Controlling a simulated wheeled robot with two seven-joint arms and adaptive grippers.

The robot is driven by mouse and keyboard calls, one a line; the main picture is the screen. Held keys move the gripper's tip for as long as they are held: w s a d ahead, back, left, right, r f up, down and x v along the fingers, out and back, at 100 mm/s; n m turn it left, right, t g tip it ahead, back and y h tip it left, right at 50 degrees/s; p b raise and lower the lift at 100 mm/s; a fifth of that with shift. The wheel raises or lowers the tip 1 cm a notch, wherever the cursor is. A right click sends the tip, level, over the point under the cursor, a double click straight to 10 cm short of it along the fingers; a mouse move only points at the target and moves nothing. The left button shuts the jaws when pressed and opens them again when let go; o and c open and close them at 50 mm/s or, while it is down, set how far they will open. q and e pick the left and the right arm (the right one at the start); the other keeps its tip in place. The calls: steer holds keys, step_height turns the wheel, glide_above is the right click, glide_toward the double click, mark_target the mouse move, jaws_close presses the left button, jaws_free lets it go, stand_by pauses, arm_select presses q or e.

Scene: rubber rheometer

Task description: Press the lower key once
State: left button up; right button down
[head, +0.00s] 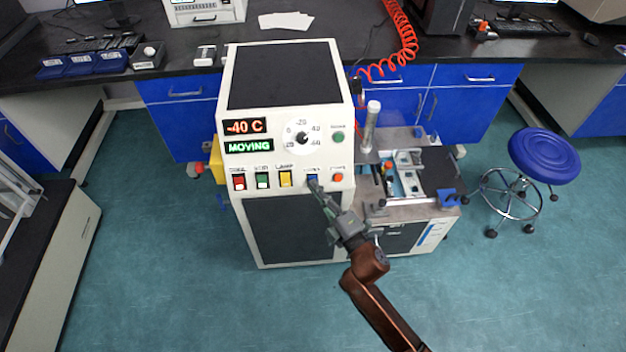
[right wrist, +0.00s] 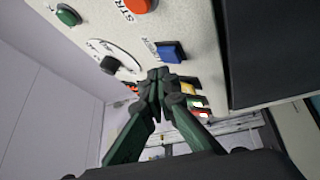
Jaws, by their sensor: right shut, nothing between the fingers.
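The blue key also shows clear of the fingers in the right wrist view (right wrist: 170,52). My right gripper (head: 315,187) is shut and empty, with its tips just in front of the blue key and partly over it. In the right wrist view its closed tips (right wrist: 158,76) appear just below the key. I cannot tell whether they touch it. My left gripper is not in view.
Red (head: 239,181), green (head: 262,180) and yellow (head: 285,178) keys stand left of the blue one. A round orange-red button (head: 338,177) is close on its right. A dial (head: 302,139) sits above. The displays (head: 246,126) read "-40 C" and "MOVING". A blue stool (head: 544,155) stands right.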

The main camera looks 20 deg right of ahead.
steer(key=s+p, duration=0.1)
steer(key=s+a+r+p, duration=0.1)
steer(key=s, duration=0.1)
steer(key=s+r+p, duration=0.1)
steer(key=shift+s+a+r, duration=0.15)
stand_by(0.9)
